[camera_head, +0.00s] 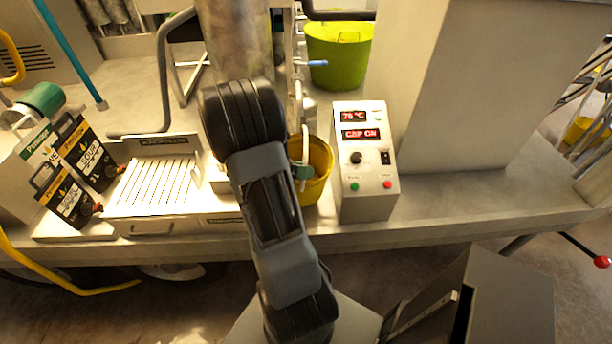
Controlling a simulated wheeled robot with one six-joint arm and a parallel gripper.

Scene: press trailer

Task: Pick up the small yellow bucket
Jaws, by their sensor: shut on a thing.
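The small yellow bucket (321,183) stands on the trailer deck, just left of the grey control box. My arm crosses in front of its left side and hides part of it. A pale pipe with a green fitting (302,170) comes down over the bucket's opening. My gripper is hidden behind my own arm, so its fingers and any contact with the bucket do not show.
The control box (366,205) with red displays stands close to the bucket's right. A larger yellow-green tub (338,72) sits behind. A slotted tray (155,188) and several printed cartons (92,152) are at left. The deck's front right is clear.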

